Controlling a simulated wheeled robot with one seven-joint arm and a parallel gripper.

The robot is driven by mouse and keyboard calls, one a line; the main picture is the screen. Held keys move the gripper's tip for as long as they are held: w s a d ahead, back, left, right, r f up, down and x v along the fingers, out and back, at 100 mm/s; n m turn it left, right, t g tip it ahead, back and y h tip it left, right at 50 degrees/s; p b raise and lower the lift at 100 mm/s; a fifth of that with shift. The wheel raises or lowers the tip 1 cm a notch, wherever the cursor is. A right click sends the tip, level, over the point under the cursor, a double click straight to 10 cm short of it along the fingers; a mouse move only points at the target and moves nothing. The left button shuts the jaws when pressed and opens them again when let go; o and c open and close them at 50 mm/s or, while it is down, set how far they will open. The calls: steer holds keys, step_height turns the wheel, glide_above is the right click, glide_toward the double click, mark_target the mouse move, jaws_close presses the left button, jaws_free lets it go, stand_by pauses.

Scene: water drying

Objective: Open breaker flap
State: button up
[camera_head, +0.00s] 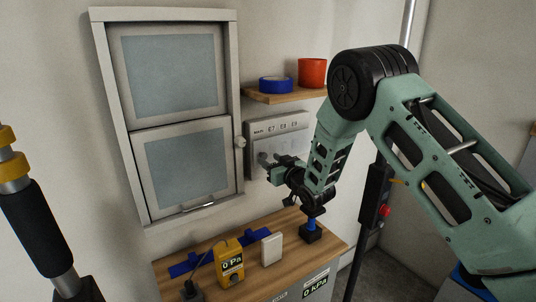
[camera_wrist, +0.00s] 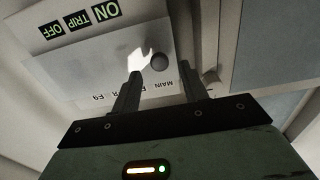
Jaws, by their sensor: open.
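The breaker box (camera_head: 291,126) is a pale box on the wall with a row of labels including MAIN, beside the large cabinet. In the wrist view the box (camera_wrist: 150,10) appears upside down, with ON, TRIP and OFF labels. Its flap (camera_wrist: 95,68) looks like a pale translucent panel over the front; I cannot tell whether it is fully closed.
A two-door cabinet (camera_head: 138,124) stands left of the box. A shelf (camera_head: 285,97) above holds a blue ring (camera_head: 276,85) and an orange cup (camera_head: 312,72). The wooden bench (camera_head: 215,289) below carries a yellow meter (camera_head: 230,258) and a white block (camera_head: 272,249).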

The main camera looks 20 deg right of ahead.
steer(key=shift+x, duration=1.2)
